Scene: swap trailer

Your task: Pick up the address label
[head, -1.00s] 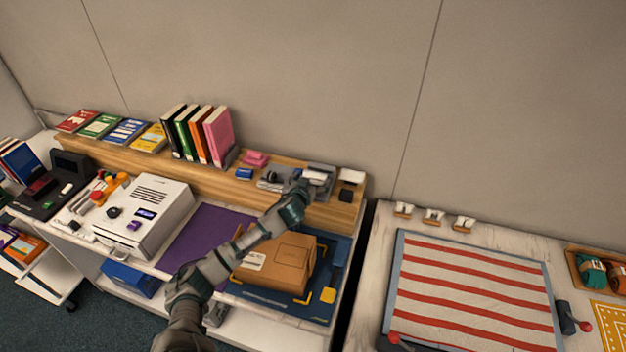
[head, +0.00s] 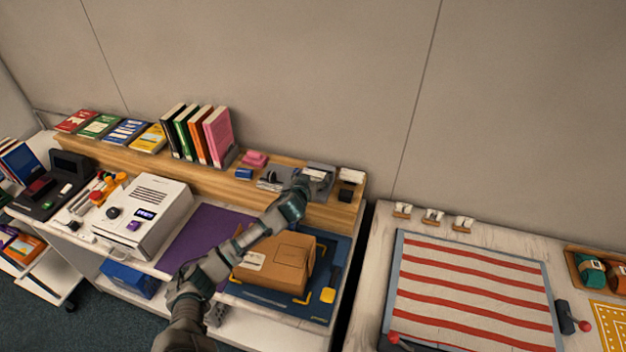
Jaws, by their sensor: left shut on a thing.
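My left gripper (head: 302,182) reaches over the wooden shelf to the grey tray (head: 322,167) near its right end. It is shut on a small white piece, the address label (head: 315,174), at the front of the tray. The fingers hide part of the label, and any print on it is too small to read. I cannot tell whether the label is clear of the tray. My right gripper is not in view.
A brown parcel (head: 285,262) lies on a blue mat (head: 338,262) below my left arm. Upright books (head: 200,133) stand left on the shelf (head: 240,163). A white box-shaped machine (head: 155,215) stands left on the desk. A striped panel (head: 470,290) covers the right table.

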